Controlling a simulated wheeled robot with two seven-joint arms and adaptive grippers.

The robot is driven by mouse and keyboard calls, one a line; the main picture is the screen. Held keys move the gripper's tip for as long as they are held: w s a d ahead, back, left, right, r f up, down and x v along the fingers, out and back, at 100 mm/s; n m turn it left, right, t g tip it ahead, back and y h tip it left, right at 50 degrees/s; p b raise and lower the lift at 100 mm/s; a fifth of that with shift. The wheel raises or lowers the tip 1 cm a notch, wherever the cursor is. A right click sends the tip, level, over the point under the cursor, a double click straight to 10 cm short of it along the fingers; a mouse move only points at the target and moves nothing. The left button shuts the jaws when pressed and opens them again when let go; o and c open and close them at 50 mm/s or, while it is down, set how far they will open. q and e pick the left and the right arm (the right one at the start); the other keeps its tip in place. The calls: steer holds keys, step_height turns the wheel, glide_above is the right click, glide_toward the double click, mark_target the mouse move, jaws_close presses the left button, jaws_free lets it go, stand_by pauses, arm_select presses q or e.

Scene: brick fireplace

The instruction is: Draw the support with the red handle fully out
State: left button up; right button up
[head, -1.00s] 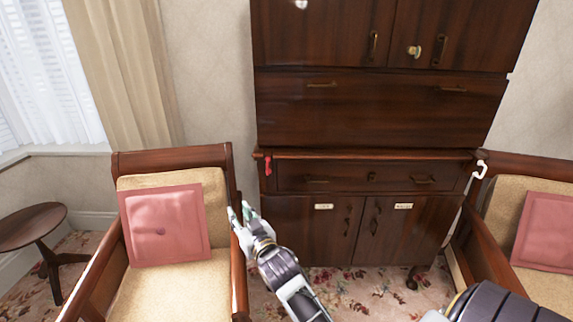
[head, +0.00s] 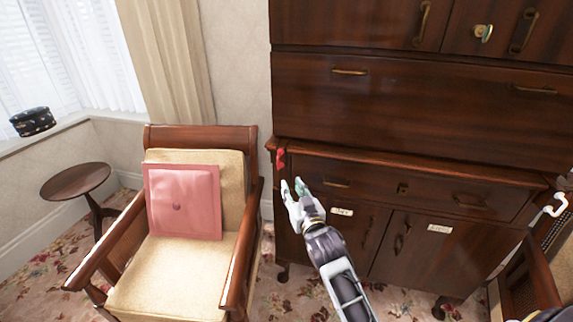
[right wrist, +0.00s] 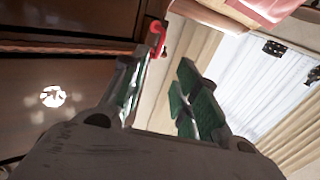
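The red handle (head: 280,158) is on the upper left front corner of the dark wooden cabinet's lower part (head: 310,172), beside the top drawer. The support behind it does not show as drawn out. My right gripper (head: 291,183) is open and empty, just below and slightly right of the handle in the head view. In the right wrist view, the red handle (right wrist: 156,38) is near the tip of the left-hand finger, at the edge of the gap between the fingers (right wrist: 163,66). I cannot tell whether they touch.
An armchair (head: 160,280) with a pink cushion (head: 184,202) stands left of the cabinet. A small round table (head: 76,181) is farther left. Some carpet (head: 276,300) is clear between armchair and cabinet.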

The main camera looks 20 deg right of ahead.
steer(key=shift+a, duration=0.1)
steer(key=shift+w, duration=0.15)
glide_toward(278, 165)
steer(key=shift+w+r, duration=0.1)
steer(key=shift+w, duration=4.25)
arm_select(q)
steer(key=shift+w+d, duration=0.25)
steer(key=shift+d, duration=0.15)
arm_select(e)
steer(key=shift+w, duration=0.25)
arm_select(q)
steer(key=shift+w+r, duration=0.1)
steer(key=shift+w, duration=0.1)
